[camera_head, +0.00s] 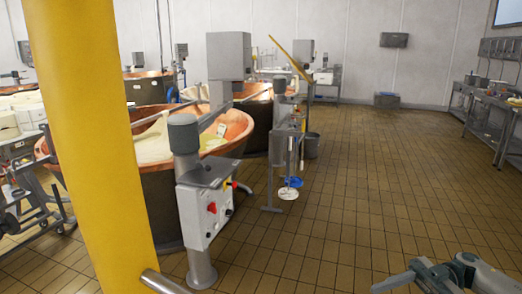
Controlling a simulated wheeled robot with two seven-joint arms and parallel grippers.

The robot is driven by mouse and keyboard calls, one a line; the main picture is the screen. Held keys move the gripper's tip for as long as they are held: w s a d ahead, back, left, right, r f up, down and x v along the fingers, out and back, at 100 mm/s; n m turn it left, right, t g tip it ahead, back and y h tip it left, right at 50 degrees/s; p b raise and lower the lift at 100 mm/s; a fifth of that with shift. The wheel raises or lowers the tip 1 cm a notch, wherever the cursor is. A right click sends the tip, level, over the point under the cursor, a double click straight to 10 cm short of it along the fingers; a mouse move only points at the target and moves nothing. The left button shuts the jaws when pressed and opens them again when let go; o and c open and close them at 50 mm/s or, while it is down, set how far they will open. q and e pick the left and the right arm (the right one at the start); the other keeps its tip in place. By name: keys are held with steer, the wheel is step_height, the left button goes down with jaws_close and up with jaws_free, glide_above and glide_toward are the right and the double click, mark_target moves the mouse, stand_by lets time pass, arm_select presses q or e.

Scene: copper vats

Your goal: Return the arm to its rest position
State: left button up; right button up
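My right arm comes in at the bottom right corner, over the tiled floor. Its grey-green end with the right gripper (395,281) points left and is partly cut off by the lower edge. I cannot tell whether its fingers are open or shut. No object shows clearly at it. My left gripper is not in view.
A yellow pillar (85,130) stands close on the left. Behind it are copper vats (160,190) and a grey control post (205,210) with a red knob. A workbench (490,120) stands at the right wall. The tiled floor (350,190) between is clear.

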steer(key=w+a+f+m+t+y, duration=0.1)
steer(key=w+a+f+m+t, duration=0.35)
steer(key=f+t, duration=0.25)
steer(key=w+a+f+m+t+y, duration=0.1)
steer(key=w+a+f+m+t, duration=0.2)
steer(key=w+a+f+t, duration=0.4)
steer(key=s+d+f+m+t+h, duration=0.1)
steer(key=s+f+m+t+h, duration=0.25)
steer(key=f, duration=0.65)
steer(key=s+d+f+m+t+h, duration=0.15)
steer(key=f+m+h, duration=0.35)
steer(key=f, duration=0.6)
steer(key=s+f+m+g+h, duration=0.1)
steer(key=s+f+h, duration=0.2)
steer(key=s+f, duration=0.45)
steer(key=s+f+m+g+h, duration=0.1)
steer(key=s+f+h, duration=0.3)
steer(key=f, duration=0.6)
steer(key=s+f+g, duration=0.2)
steer(key=s+f, duration=0.2)
steer(key=s, duration=0.3)
steer(key=s+a+f+g+h, duration=0.1)
steer(key=s+f, duration=0.3)
steer(key=s, duration=0.3)
steer(key=s+a+f+m+g+h, duration=0.1)
steer(key=s+f, duration=0.3)
steer(key=s, duration=0.4)
steer(key=shift+f+g, duration=0.35)
steer(key=shift+g, duration=0.45)
steer(key=shift+w+a, duration=0.1)
